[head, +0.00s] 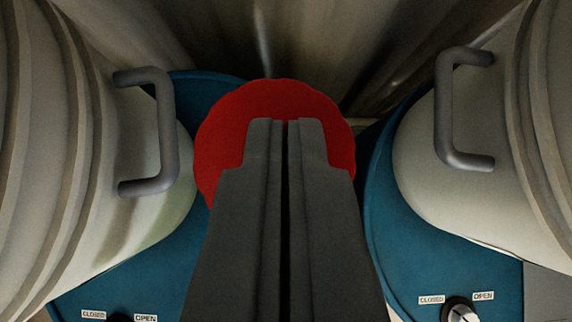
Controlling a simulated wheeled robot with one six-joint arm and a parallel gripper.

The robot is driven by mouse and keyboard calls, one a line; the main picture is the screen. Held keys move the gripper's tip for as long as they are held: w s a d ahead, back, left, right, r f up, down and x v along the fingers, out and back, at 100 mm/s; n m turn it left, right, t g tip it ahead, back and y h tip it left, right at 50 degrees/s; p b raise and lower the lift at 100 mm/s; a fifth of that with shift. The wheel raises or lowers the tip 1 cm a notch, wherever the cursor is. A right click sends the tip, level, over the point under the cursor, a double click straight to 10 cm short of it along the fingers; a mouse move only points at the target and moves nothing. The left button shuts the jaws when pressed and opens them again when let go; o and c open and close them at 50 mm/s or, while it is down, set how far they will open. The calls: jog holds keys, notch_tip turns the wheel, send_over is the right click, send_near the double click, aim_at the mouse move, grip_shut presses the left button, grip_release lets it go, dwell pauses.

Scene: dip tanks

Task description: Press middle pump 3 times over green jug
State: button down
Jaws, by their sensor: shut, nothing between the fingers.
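My gripper (286,124) points up the middle of the picture, its two dark grey fingers together and empty. Just behind and around its tips is a round red disc (232,115), perhaps the top of the middle pump; the fingers hide its middle and lower part. I cannot tell whether the fingertips touch the disc. No green jug shows in this view.
Large cream drums stand close on the left (60,150) and right (520,110), with grey bar handles (168,130) (447,110) facing inward. Blue surfaces (425,255) lie below, with OPEN/CLOSED labels and a knob (460,310). A metallic wall is behind.

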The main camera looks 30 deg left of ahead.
jog(key=shift+f, duration=0.35)
jog(key=shift+f, duration=1.85)
